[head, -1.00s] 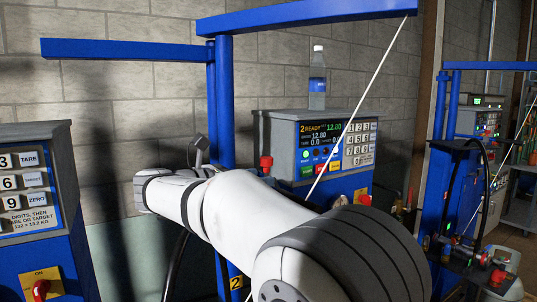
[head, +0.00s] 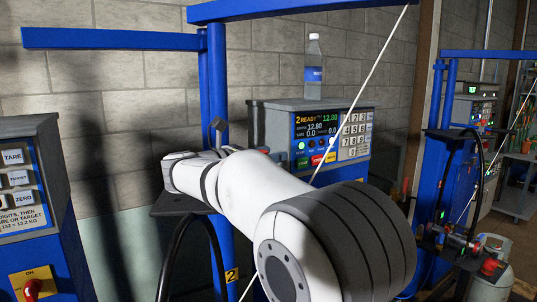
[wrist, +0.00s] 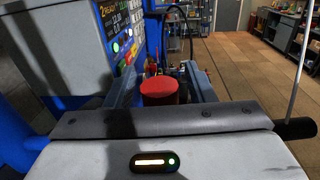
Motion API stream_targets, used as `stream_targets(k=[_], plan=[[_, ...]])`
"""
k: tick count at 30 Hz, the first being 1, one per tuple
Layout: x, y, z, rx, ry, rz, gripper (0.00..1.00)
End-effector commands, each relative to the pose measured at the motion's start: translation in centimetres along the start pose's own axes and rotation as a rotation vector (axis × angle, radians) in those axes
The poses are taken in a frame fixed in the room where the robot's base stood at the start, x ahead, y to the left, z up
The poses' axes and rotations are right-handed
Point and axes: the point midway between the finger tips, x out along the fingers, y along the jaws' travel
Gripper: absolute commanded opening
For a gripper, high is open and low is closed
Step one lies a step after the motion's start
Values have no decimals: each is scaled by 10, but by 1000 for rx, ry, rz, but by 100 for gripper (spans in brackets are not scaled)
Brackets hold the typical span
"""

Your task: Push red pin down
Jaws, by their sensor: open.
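The red pin (wrist: 160,92) shows in the wrist view as a short red cylinder with a round flat top. It stands just in front of my gripper (wrist: 166,76), between the two grey-blue fingers, which are spread apart on either side. I cannot tell whether the fingers or the gripper body touch the pin. In the head view the pin is not visible, and my white arm covers that area. The scale console (head: 315,125) stands behind my arm, with a lit screen reading "2 READY".
A water bottle (head: 313,62) stands on the console. A blue post (head: 217,85) rises beside it, and a thin white rod slants across the view. Another console (head: 30,185) is at the left. Further machines and a gas cylinder (head: 492,265) are at the right.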

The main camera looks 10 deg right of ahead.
Motion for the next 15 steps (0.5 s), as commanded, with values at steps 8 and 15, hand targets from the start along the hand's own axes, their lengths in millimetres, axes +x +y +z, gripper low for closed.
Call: stream_targets(k=[8, 15], plan=[[0, 0, 0, 0, 0, -1, 36], [1, 0, 0, 0, 0, -2, 16]])
